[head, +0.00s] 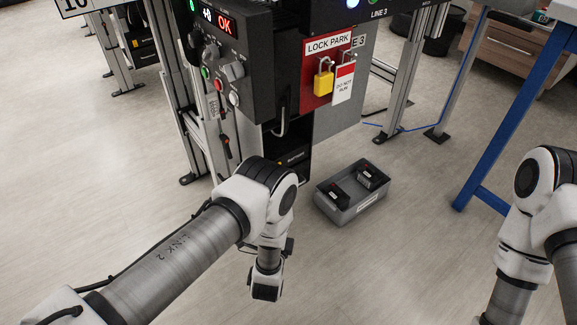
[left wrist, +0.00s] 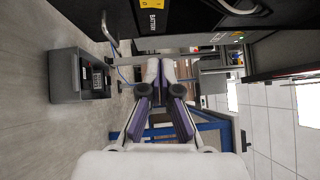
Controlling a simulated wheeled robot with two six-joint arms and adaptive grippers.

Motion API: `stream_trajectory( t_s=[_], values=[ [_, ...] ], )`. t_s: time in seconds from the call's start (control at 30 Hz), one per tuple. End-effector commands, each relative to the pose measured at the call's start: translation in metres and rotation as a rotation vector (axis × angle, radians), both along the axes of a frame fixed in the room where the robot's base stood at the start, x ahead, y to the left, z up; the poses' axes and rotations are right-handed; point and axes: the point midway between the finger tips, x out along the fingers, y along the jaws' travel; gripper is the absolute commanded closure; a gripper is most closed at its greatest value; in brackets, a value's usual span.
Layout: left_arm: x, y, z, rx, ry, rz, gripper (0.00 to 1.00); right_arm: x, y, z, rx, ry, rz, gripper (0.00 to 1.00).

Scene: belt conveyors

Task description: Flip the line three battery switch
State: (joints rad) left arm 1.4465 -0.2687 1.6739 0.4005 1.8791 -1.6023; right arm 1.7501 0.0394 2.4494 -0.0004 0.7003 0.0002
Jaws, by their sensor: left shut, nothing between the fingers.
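The line 3 station's black control box (head: 232,62) shows a red "OK", grey knobs and green, red and white buttons. Below it, a dark battery bay (head: 292,160) is partly hidden behind my left arm. In the left wrist view, a yellow battery label (left wrist: 152,5) shows on the black cabinet at the top. I cannot tell which control is the battery switch. My left gripper (left wrist: 160,70) is shut and empty, in free space apart from the cabinet. In the head view, my left wrist hangs in front of the station. My right gripper is out of frame.
A grey bin (head: 350,216) with black battery packs stands on the floor; it also shows in the left wrist view (left wrist: 66,92). A yellow padlock (head: 323,84) and a tag (head: 344,82) hang on the red lock park board (head: 312,97). A blue frame (head: 515,115) stands right.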

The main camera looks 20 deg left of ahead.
Motion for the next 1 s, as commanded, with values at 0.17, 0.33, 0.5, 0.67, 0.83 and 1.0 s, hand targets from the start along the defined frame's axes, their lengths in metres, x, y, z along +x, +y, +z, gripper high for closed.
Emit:
stream_trajectory(
  t_s=[0.17,0.33,0.5,0.67,0.83,1.0],
  values=[
    [0.000,0.001,-0.002,0.000,0.002,0.000,1.00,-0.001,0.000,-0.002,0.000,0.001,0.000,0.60],
    [0.003,0.001,-0.002,-0.001,0.001,0.001,1.00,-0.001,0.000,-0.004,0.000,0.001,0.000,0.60],
    [0.024,0.004,-0.003,-0.002,0.000,0.001,1.00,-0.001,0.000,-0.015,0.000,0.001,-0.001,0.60],
    [0.058,0.008,-0.001,-0.002,-0.002,0.002,1.00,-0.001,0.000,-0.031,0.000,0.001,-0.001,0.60],
    [0.095,0.013,0.002,-0.002,-0.001,0.002,1.00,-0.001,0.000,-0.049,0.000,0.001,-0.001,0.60],
    [0.115,0.034,0.006,-0.001,0.002,0.002,1.00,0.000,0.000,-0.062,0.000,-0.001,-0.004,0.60]
  ],
)
